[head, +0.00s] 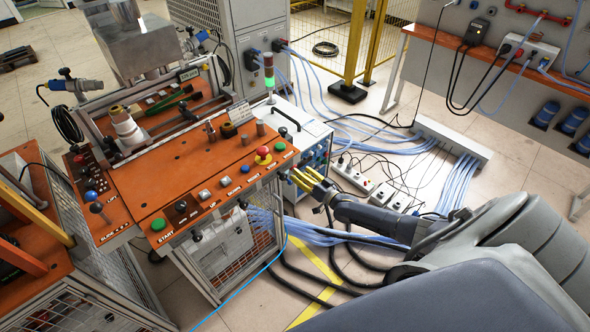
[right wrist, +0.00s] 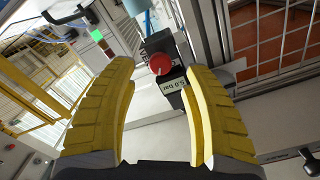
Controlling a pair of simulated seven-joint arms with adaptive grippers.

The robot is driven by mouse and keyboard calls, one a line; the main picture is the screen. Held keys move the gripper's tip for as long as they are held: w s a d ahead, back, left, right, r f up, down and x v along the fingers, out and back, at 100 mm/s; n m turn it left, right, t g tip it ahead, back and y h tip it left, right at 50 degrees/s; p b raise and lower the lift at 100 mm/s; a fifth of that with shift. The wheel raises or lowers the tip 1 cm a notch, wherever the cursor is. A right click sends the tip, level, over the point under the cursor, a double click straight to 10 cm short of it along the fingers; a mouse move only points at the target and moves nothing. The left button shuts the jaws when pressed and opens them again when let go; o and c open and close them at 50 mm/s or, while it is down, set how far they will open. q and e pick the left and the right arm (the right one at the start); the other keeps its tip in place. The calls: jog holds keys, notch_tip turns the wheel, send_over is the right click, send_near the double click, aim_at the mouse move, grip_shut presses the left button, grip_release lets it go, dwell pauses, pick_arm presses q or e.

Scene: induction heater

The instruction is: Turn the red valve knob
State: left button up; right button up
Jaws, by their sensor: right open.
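The red valve knob (right wrist: 160,63) shows in the right wrist view as a small round red cap on a dark fitting. A label reading about "5.0 bar" (right wrist: 174,85) is beside it. My right gripper (right wrist: 160,72) is open, with its yellow fingers on either side of the view. The knob appears between the fingertips, and no contact is visible; the exact depth gap is hard to tell. In the head view the right gripper (head: 308,180) is at the right side of the orange-topped machine (head: 190,160). I cannot make out the knob there. My left gripper is not in view.
Blue hoses and black cables run across the floor. A grey box with power sockets (head: 350,176) lies right of the machine. A metal mesh panel (right wrist: 275,40) stands close by.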

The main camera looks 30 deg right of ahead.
jog(key=shift+w+a, duration=0.2)
jog(key=shift+w, duration=0.7)
jog(key=shift+w+a, duration=0.2)
jog(key=shift+w, duration=0.7)
grip_shut()
